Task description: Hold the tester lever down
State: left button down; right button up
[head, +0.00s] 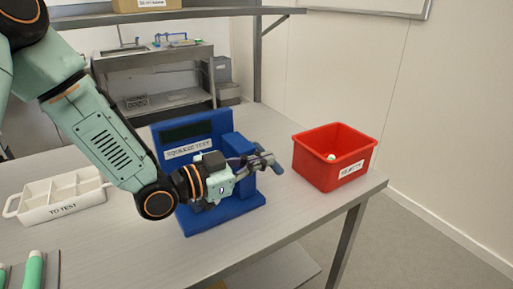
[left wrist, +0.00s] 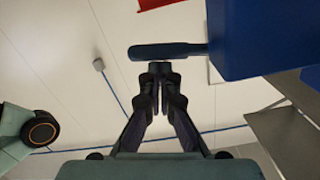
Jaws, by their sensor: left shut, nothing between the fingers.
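The blue tester (head: 235,208) stands on the table, with a dark display and a label that seems to read "SQUEEZE TEST". Its lever (head: 274,166) sticks out at the right side, near my fingertips. My left gripper (head: 257,162) reaches across the tester's front, shut and empty. In the left wrist view the lever (left wrist: 168,50) is a dark blue bar running out from the tester's body (left wrist: 265,38). The shut fingertips (left wrist: 160,72) lie right at the bar; I cannot tell whether they press on it. My right gripper is not in view.
A red bin (head: 335,168) with a small whitish-green item (head: 331,157) inside stands right of the tester. A white divided tray (head: 58,206) labelled "TO TEST" is at left. Green tubes (head: 34,270) lie at the front left. The table's right edge is near the bin.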

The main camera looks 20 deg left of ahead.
pick_arm(q)
jog(key=shift+s+d+f+m+b, duration=0.1)
jog(key=shift+f+m+b, duration=1.55)
jog(key=shift+f, duration=0.8)
jog(key=shift+r, duration=0.15)
dwell(0.5)
